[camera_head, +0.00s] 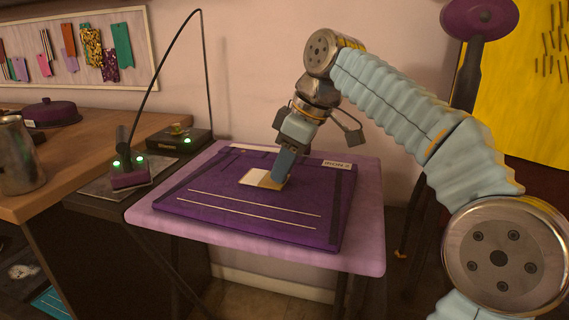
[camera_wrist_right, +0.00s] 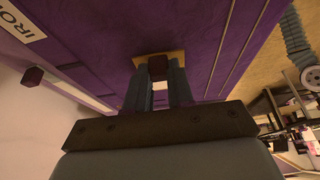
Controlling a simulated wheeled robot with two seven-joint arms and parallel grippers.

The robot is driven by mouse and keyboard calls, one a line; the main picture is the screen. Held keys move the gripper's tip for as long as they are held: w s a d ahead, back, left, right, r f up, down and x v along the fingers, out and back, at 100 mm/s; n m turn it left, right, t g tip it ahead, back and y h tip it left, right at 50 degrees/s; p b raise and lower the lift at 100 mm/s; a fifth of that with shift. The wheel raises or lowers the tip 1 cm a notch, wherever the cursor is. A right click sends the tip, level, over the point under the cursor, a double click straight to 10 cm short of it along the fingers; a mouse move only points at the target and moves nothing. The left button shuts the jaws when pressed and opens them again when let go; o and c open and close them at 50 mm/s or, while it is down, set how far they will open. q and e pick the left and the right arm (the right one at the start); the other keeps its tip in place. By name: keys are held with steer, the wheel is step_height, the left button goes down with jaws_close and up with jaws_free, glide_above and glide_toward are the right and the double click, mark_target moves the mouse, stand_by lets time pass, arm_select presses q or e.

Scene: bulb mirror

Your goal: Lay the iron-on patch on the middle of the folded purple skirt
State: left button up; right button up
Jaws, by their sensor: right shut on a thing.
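The folded purple skirt (camera_head: 230,218) lies flat on a lilac board, with pale lines along its front and dark bands at its sides. My right gripper (camera_head: 273,182) points down at its middle and is shut on the iron-on patch. The patch shows as a tan piece beside a pale square (camera_head: 254,178); I cannot tell whether both are one thing. In the right wrist view the tan patch (camera_wrist_right: 179,57) is at the fingertips (camera_wrist_right: 157,72), with a dark block between them. It is at or just above the cloth; contact is unclear. My left gripper is out of view.
The lilac board (camera_head: 366,215) has a narrow free rim around the skirt. A purple iron (camera_head: 130,177) with green lights stands on a dark stand at left, its cord arching up. A dark box (camera_head: 179,139) is behind it. A wooden table (camera_head: 65,165) holds a metal jug (camera_head: 18,158).

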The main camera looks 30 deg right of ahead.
steer(key=shift+f, duration=0.35)
stand_by(0.6)
steer(key=o, duration=0.9)
steer(key=shift+p+v, duration=2.3)
steer(key=shift+v, duration=4.6)
